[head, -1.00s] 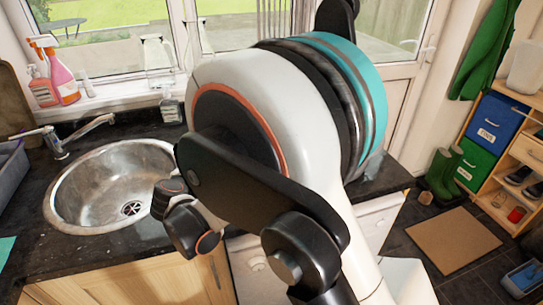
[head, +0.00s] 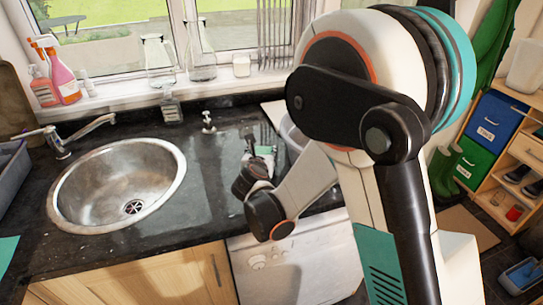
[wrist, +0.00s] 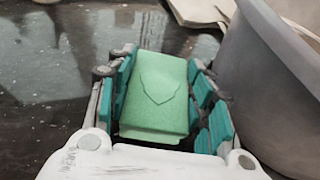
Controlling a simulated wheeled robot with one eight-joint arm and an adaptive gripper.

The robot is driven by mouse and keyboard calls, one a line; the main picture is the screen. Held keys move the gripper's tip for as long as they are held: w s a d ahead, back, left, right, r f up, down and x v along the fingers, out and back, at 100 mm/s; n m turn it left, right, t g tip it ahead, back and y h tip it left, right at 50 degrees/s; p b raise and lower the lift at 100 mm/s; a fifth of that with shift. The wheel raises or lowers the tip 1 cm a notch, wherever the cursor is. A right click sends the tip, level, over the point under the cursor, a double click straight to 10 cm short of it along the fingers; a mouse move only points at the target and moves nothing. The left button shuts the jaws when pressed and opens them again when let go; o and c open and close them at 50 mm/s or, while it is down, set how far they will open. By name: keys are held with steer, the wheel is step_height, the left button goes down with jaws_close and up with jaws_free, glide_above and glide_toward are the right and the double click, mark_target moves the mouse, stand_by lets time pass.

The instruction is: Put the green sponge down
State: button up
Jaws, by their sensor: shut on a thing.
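The green sponge (wrist: 155,98) is a pale green block with a shield-shaped outline on its face. My gripper (wrist: 160,75) is shut on it, with teal-padded fingers along its left and right sides. In the head view my gripper (head: 261,140) is over the dark counter (head: 208,205), right of the sink, and the sponge (head: 266,152) shows small between the fingers. Whether the sponge's underside touches the counter cannot be told.
A grey basin (wrist: 275,85) stands close on the right of my gripper; in the head view my arm partly hides it. A round metal sink (head: 100,195) is to the left. Glass bottles (head: 200,55) stand on the windowsill. The counter left of my gripper is clear.

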steer(key=d, duration=0.1)
steer(key=w+d, duration=0.1)
steer(key=d, duration=0.1)
steer(key=shift+d+f, duration=0.15)
steer(key=shift+f, duration=0.5)
steer(key=shift+a+f, duration=0.15)
steer(key=shift+a, duration=0.05)
steer(key=shift+d, duration=0.1)
steer(key=shift+b, duration=0.3)
steer(key=shift+f, duration=0.15)
steer(key=o, duration=0.6)
